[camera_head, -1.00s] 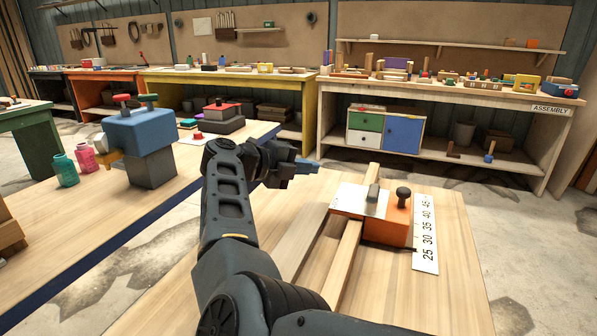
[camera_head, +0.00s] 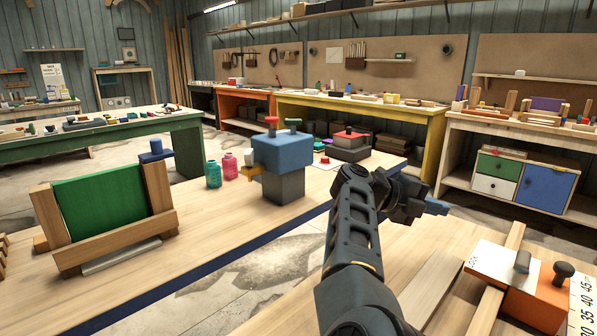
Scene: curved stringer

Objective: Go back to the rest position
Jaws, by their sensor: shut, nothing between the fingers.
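My gripper (camera_head: 436,207) shows at the end of my dark arm, right of the middle of the view. It is raised above the near wooden table and points to the right. Its fingers are shut with nothing between them. It is apart from the orange and white block (camera_head: 537,290) with a black knob, which sits on the near table at the lower right. A wooden strip passes by this block. A scale with numbers (camera_head: 583,305) lies at its right and is cut by the picture edge.
A blue and grey device (camera_head: 281,155) with red and green knobs stands on the middle bench. A green panel in a wooden frame (camera_head: 110,205) stands at the left, near two small jars (camera_head: 213,175). A gap with bare floor (camera_head: 265,270) separates the two tables.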

